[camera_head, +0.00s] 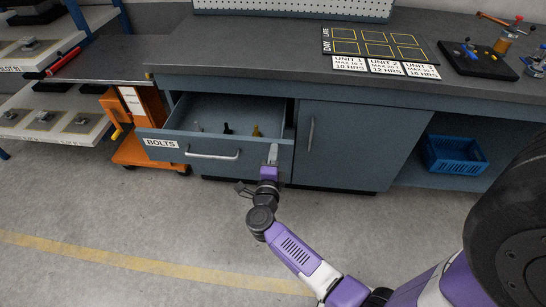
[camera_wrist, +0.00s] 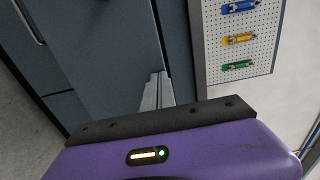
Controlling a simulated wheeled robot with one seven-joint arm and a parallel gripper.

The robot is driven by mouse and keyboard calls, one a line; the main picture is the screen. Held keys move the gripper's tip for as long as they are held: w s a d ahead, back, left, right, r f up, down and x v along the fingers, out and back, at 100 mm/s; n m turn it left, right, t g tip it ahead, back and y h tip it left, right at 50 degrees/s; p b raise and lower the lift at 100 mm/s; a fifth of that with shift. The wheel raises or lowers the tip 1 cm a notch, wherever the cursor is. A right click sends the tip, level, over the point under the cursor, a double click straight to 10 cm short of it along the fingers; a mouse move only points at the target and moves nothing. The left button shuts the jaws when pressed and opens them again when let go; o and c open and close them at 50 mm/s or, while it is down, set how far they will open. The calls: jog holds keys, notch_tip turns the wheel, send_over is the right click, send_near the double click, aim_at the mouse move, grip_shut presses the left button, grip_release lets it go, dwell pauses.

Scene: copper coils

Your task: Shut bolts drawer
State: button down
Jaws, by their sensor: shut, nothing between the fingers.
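The bolts drawer (camera_head: 260,150) is a blue-grey drawer labelled BOLTS, pulled partly out from under the workbench in the head view. A few small items lie inside it, one yellowish and one dark. Its metal bar handle (camera_head: 212,155) is on the front panel. My gripper (camera_head: 272,153) is shut and empty at the right part of the drawer front, right of the handle. I cannot tell whether the fingertips touch the panel. In the wrist view my gripper's fingers (camera_wrist: 157,92) show close together against a blue-grey surface.
A closed cabinet door (camera_head: 345,145) is right of the drawer. A blue crate (camera_head: 453,155) sits on the open shelf further right. An orange cart (camera_head: 150,110) stands left of the drawer. The worktop (camera_head: 250,60) overhangs the drawer. The floor in front is clear.

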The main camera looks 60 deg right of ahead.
jog(key=b+x, duration=0.6)
jog(key=x, duration=1.8)
jog(key=shift+d+b, duration=0.3)
jog(key=shift+d+r, duration=0.1)
